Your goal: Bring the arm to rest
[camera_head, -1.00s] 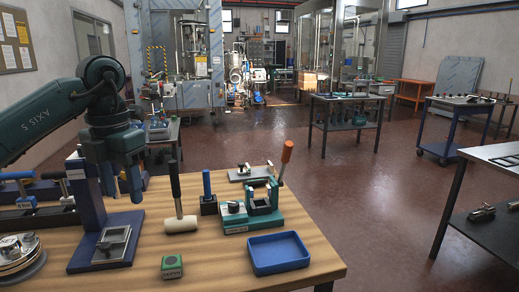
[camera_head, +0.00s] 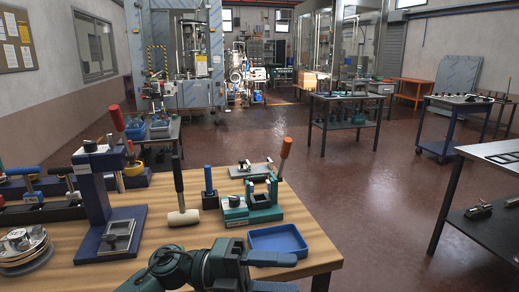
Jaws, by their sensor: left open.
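My left arm (camera_head: 175,270) lies low across the bottom edge of the view, in front of the wooden table (camera_head: 110,278). My left gripper (camera_head: 285,273) points to the right near the table's front edge. Its two fingers are apart, with nothing seen between them. It is in front of the blue tray (camera_head: 277,240) and covers part of the tray's near side in the view. My right gripper is not in view.
On the table are a white-headed mallet (camera_head: 182,218), a green clamp fixture (camera_head: 250,210), a blue press stand (camera_head: 93,190) and a round metal disc fixture (camera_head: 22,250). A dark side table (camera_head: 485,222) stands at the right, with open red floor between.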

